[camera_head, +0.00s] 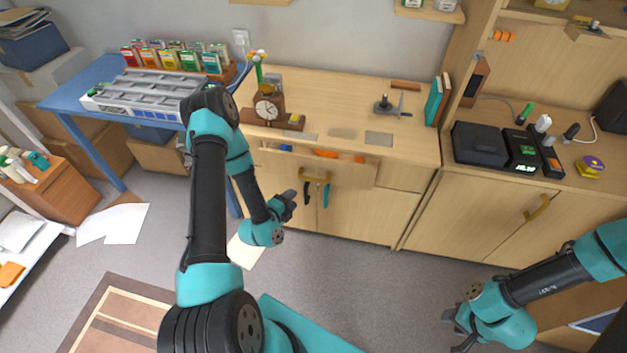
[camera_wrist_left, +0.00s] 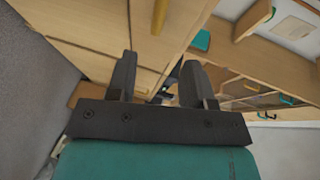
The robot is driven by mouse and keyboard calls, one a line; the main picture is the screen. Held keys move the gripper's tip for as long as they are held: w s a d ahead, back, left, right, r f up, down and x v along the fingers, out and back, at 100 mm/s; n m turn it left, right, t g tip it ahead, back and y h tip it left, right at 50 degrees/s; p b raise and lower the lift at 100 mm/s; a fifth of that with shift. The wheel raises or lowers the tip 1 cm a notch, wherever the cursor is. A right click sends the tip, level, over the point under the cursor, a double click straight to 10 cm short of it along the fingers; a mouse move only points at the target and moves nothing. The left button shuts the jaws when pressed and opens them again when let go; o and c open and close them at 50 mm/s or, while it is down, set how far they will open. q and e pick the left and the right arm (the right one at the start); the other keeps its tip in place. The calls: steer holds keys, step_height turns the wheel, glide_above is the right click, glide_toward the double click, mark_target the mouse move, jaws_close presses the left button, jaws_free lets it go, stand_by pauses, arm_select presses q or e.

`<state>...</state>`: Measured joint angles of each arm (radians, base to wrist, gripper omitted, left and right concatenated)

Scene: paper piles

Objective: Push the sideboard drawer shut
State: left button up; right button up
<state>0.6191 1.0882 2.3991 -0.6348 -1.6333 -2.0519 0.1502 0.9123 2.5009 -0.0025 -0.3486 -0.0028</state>
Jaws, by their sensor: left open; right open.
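The wooden sideboard (camera_head: 372,215) stands against the wall in the head view. Its drawer (camera_head: 345,172) is pulled out below the worktop, with blue and orange items showing inside. Teal-handled and dark tools (camera_head: 326,194) show just below the drawer front. My left gripper (camera_head: 292,200) is open and empty, low in front of the sideboard and below the drawer front, apart from it as far as I can tell. In the left wrist view its two fingers (camera_wrist_left: 157,78) are spread, with pale wood panels beyond. My right gripper (camera_head: 454,325) is open at the lower right, far from the drawer.
A clock (camera_head: 267,108) and a small metal tool (camera_head: 383,104) stand on the sideboard top. A blue table (camera_head: 88,85) with a grey tray (camera_head: 140,92) stands at left. Paper sheets (camera_head: 125,223) lie on the floor. The floor (camera_head: 370,280) between my arms is clear.

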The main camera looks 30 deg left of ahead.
mark_target(313, 180)
arm_select(q)
steer(key=x, duration=1.4)
steer(key=shift+c, duration=0.2)
jaws_close()
